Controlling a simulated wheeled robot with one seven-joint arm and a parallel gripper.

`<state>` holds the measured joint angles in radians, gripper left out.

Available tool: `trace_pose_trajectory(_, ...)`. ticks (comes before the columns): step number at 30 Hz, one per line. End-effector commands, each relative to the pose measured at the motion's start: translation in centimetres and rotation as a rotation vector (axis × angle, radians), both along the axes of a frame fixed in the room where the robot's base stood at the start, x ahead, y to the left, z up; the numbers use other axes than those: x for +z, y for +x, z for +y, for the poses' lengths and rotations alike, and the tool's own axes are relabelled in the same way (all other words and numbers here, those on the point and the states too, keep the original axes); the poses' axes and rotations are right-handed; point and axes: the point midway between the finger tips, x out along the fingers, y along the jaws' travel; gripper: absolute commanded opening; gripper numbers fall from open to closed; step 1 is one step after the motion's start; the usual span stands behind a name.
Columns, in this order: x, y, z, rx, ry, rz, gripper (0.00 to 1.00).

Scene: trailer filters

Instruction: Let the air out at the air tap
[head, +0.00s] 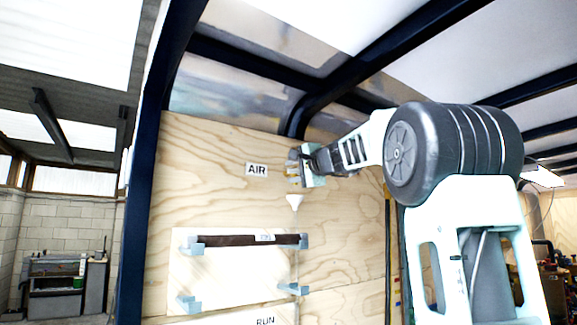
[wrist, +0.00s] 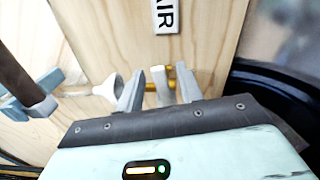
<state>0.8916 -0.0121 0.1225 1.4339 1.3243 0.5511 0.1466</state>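The air tap is a small brass fitting on the plywood wall, just right of the AIR label (head: 257,170). In the wrist view its brass body (wrist: 154,86) shows with a pale grey upright piece (wrist: 162,88), perhaps its lever, in front. My gripper (head: 303,168) is at the tap in the head view and hides much of it. In the wrist view my gripper (wrist: 159,90) is open. Its two grey fingers stand either side of the grey piece, with gaps visible. I cannot tell whether either finger touches it. The AIR label also shows in the wrist view (wrist: 165,14).
A white funnel (head: 294,202) hangs below the tap and lies left of my fingers in the wrist view (wrist: 108,88). A dark bar (head: 240,240) rests on grey brackets lower on the wall. A dark frame post (head: 140,210) stands at the left.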

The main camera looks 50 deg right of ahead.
Motion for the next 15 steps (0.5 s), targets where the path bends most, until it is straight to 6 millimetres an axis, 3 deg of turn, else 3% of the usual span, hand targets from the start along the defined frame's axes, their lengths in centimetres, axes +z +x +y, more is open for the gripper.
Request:
trace_pose_trajectory(6,0.1,2.2,-0.5,0.002,0.001,0.0,0.36)
trace_pose_trajectory(15,0.0,2.6,-0.6,0.0,0.0,-0.001,0.36)
